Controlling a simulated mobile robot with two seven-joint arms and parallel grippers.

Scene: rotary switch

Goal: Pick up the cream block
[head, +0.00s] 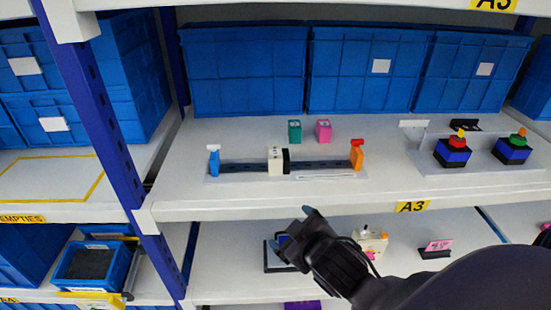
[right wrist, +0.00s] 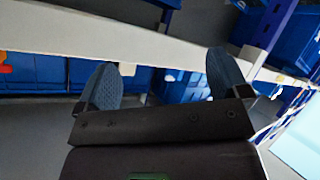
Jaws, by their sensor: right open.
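The cream block (head: 275,161) stands upright on the upper shelf, at the middle of a dark rail (head: 235,167), with a black piece (head: 286,160) against its right side. My right gripper (head: 299,227) is in front of and below the shelf's front edge, apart from the block. In the right wrist view its two fingers (right wrist: 165,78) are spread wide with nothing between them. The cream block cannot be made out in that view. My left gripper is not in view.
A blue post (head: 213,162) and an orange post (head: 357,156) stand at the rail's ends. Green (head: 295,131) and pink (head: 323,130) blocks sit behind it. Blue bins (head: 245,75) line the back. Blue switch boxes (head: 453,153) stand right. The shelf edge (head: 300,202) lies between gripper and block.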

